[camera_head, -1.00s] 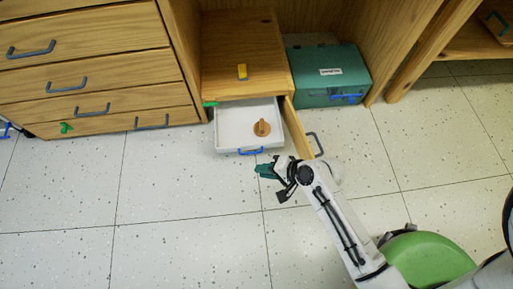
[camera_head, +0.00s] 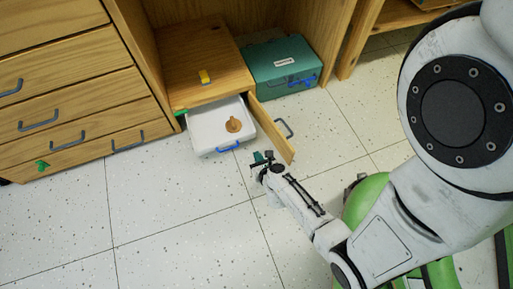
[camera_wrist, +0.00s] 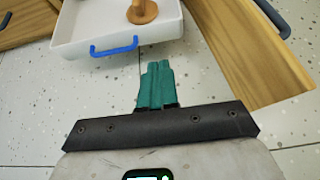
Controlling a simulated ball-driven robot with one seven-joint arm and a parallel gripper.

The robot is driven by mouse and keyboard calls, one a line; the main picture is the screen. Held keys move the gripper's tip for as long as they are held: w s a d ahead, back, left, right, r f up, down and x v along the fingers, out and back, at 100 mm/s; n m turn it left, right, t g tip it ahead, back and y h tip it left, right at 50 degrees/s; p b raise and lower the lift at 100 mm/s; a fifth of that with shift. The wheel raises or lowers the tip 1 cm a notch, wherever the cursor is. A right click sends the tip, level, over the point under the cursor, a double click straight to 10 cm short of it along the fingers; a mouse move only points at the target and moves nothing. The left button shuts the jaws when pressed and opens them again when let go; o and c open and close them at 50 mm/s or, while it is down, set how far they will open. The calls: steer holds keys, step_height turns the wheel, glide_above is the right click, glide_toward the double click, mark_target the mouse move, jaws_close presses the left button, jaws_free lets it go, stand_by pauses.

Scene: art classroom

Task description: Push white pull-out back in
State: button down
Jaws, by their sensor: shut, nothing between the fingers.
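The white pull-out (camera_head: 208,125) is a shallow white tray sticking out from the bottom of an open wooden cabinet, with a blue handle (camera_head: 228,147) on its front. It also shows at the top of the wrist view (camera_wrist: 85,28), its blue handle (camera_wrist: 114,47) towards me. A brown round object with a knob (camera_head: 233,125) lies in it. My gripper (camera_head: 257,158) is just in front and to the right of the tray front, apart from it. In the wrist view its teal fingers (camera_wrist: 157,66) are together and empty, pointing towards the tray's right front part.
An open wooden door (camera_head: 270,128) stands close to the right of the tray and my gripper. A teal box (camera_head: 284,66) is right of the cabinet. Wooden drawers (camera_head: 75,90) stand left. The floor in front is clear.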

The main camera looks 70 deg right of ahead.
mark_target(247, 136)
steer(key=x, duration=0.3)
steer(key=b+x, duration=0.1)
steer(key=x, duration=0.2)
steer(key=r+x, duration=0.1)
steer(key=x, duration=0.2)
steer(key=shift+w+d+r+b, duration=0.1)
steer(key=shift+w+d+b, duration=0.1)
steer(key=shift+d+b, duration=0.15)
steer(key=shift+w+d, duration=0.4)
steer(key=shift+d, duration=0.05)
steer(key=shift+d, duration=0.1)
